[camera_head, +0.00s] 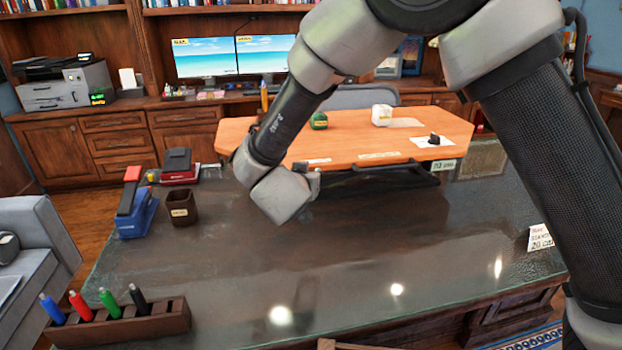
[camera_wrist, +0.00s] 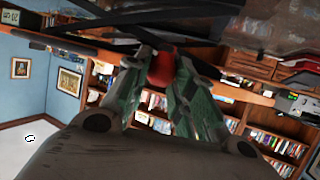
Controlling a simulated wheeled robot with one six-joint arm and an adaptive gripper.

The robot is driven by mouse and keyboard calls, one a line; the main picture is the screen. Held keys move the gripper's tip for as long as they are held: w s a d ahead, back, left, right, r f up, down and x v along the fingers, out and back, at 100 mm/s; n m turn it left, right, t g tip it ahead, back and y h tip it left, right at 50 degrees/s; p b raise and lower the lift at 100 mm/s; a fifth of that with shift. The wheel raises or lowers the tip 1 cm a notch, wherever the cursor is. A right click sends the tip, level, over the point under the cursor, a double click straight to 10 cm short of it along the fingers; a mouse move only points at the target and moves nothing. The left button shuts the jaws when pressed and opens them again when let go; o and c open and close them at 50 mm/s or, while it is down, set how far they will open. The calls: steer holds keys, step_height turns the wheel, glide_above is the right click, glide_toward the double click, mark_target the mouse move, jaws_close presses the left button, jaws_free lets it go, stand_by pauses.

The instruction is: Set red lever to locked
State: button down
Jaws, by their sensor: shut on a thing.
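In the wrist view a red lever end (camera_wrist: 161,68) sits between the green-sided fingers of my gripper (camera_wrist: 164,72), which is shut on it. Dark bars and a flat surface lie just beyond the fingertips. In the head view an orange board (camera_head: 350,137) stands raised on a black frame (camera_head: 395,180) above the dark desk. My wrist is at the board's front left edge and hides my fingers and the lever there. I cannot read the lever's setting.
The glossy desk top (camera_head: 330,260) is clear in front. At its left stand a blue stapler (camera_head: 138,212), a brown cup (camera_head: 181,207) and a marker rack (camera_head: 120,325). A green item (camera_head: 319,121) and a white cube (camera_head: 382,115) stand on the board.

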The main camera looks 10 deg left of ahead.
steer(key=shift+a+r, duration=0.1)
stand_by(0.3)
steer(key=c, duration=1.5)
jaws_free()
steer(key=v, duration=1.2)
